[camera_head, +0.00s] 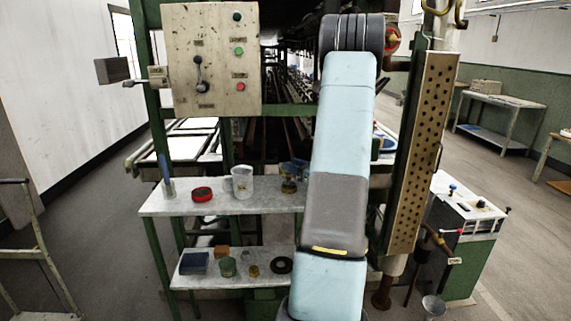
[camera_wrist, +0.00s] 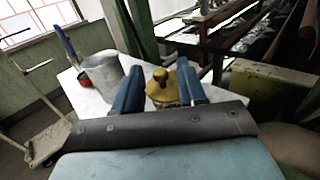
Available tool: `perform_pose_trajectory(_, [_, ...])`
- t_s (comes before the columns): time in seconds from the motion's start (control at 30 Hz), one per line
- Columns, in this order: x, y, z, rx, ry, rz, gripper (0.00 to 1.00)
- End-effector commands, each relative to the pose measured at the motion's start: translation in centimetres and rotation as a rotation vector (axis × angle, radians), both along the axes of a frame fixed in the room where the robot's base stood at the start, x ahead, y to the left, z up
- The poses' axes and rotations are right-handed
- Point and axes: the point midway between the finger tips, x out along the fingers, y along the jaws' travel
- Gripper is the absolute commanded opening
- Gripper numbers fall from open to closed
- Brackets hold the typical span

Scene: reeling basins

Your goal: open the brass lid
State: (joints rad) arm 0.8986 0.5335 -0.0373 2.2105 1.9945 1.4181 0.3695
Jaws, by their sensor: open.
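The brass lid (camera_wrist: 160,92), round with a knob on top, lies between my gripper's fingers in the wrist view. My gripper (camera_wrist: 159,76) is open, with one blue finger on each side of the lid and its knob. I cannot tell whether either finger touches it. My arm covers most of my gripper there. What lies under the lid is mostly hidden.
A grey metal mug (camera_head: 243,182) stands left of the jar; it also shows in the wrist view (camera_wrist: 102,75). Further left are a red tin (camera_head: 202,194) and a blue-handled tool (camera_head: 166,176). The lower shelf (camera_head: 210,279) holds several small things. A perforated panel (camera_head: 424,150) stands right of my arm.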

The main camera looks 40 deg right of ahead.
Motion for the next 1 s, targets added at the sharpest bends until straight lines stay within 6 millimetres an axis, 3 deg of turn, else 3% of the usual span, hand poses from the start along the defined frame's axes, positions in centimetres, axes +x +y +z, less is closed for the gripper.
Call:
perform_pose_trajectory(0.3, [3.5,0.7,0.0,-0.001,0.001,0.001,0.41])
perform_pose_trajectory(0.67, [3.9,0.7,0.0,0.0,0.0,0.0,0.41])
perform_pose_trajectory(1.0, [3.9,0.7,0.0,0.0,0.001,0.0,0.1])
